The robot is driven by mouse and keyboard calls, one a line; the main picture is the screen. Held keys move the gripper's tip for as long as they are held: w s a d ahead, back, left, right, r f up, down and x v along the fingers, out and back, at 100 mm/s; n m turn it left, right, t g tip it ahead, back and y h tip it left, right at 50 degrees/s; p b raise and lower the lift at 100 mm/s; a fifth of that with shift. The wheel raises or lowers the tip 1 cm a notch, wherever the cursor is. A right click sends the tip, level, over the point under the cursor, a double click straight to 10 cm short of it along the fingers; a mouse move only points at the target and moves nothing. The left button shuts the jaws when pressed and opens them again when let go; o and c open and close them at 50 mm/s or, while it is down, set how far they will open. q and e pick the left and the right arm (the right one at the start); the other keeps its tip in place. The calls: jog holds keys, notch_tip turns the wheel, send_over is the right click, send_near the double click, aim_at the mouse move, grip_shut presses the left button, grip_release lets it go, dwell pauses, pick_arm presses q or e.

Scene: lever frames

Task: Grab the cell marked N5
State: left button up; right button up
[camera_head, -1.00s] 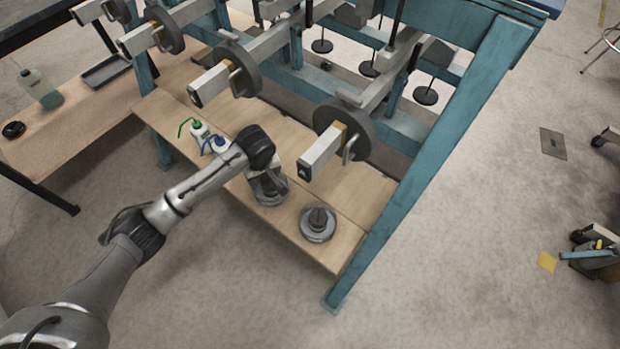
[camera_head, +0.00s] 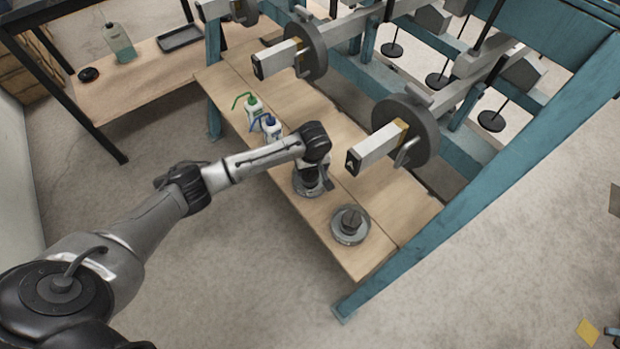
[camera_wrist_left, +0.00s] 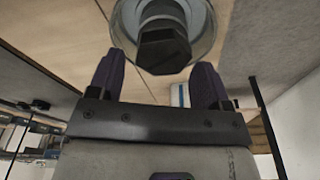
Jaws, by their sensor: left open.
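Two round grey cells with dark knobs stand on the wooden shelf under the lever frame. One cell (camera_head: 350,226) is near the shelf's front right corner. The other cell (camera_head: 308,187) is to its left, under my left gripper and partly hidden by it. No N5 marking can be read on either. My left gripper (camera_head: 310,168) points down over the left cell. In the left wrist view, my open left gripper (camera_wrist_left: 157,72) has a finger on each side, with a cell's black knob (camera_wrist_left: 164,48) just ahead of the gap. The fingers do not hold it. My right gripper is not in view.
A lever arm with a square end (camera_head: 368,152) and a dark wheel (camera_head: 408,130) overhang the shelf (camera_head: 352,258) near my gripper. A teal post (camera_head: 440,248) rises at right. The front floor is clear.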

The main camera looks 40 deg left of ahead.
aim_at(310, 172)
pick_arm(q)
jog(key=f+b, duration=0.2)
jog(key=a+f+b, duration=0.1)
jog(key=f+b, duration=0.1)
jog(key=f, duration=0.1)
jog(key=shift+w, duration=0.15)
jog(key=shift+c, duration=0.2)
jog(key=c, duration=1.2)
jog(key=shift+r, duration=0.15)
jog(key=shift+c, duration=0.4)
jog(key=shift+r, duration=0.1)
